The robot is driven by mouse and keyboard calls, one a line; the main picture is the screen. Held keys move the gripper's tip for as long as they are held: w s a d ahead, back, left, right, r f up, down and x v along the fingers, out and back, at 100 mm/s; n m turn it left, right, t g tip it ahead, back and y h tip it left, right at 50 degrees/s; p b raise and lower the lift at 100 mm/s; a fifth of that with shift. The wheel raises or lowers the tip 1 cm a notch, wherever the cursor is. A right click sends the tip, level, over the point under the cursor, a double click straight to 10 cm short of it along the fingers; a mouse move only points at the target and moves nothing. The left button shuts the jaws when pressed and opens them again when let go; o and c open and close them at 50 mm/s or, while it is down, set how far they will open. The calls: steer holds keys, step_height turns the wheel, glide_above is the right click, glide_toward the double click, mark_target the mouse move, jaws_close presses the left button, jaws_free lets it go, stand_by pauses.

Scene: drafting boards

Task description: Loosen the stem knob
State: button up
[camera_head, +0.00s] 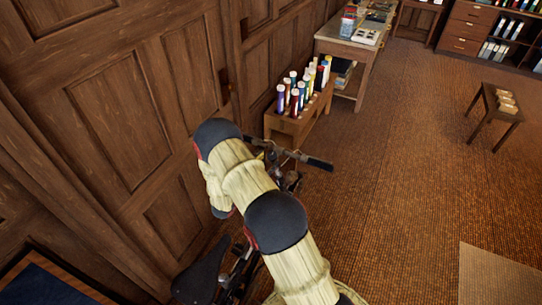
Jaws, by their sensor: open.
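A dark bicycle stands by the panelled wall, mostly behind my arm. Its handlebar (317,162) sticks out to the right of my arm, with a black grip at the end. The stem area (273,155) shows only in part and small beside my arm, and I cannot make out the stem knob. The saddle (204,275) is at the lower left of my arm. My arm reaches up from the bottom and bends down over the bicycle's left side. My gripper is hidden behind my own arm links.
A wooden rack (287,124) with several coloured tubes stands just beyond the handlebar. Behind it is a table (342,49) with items on it. A small stool (494,113) is at the right. The brown floor (400,170) between is clear. The wall (130,120) is close on the left.

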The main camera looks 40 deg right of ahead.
mark_target(272, 156)
steer(key=shift+x, duration=2)
steer(key=c, duration=1.2)
steer(key=shift+o, duration=0.2)
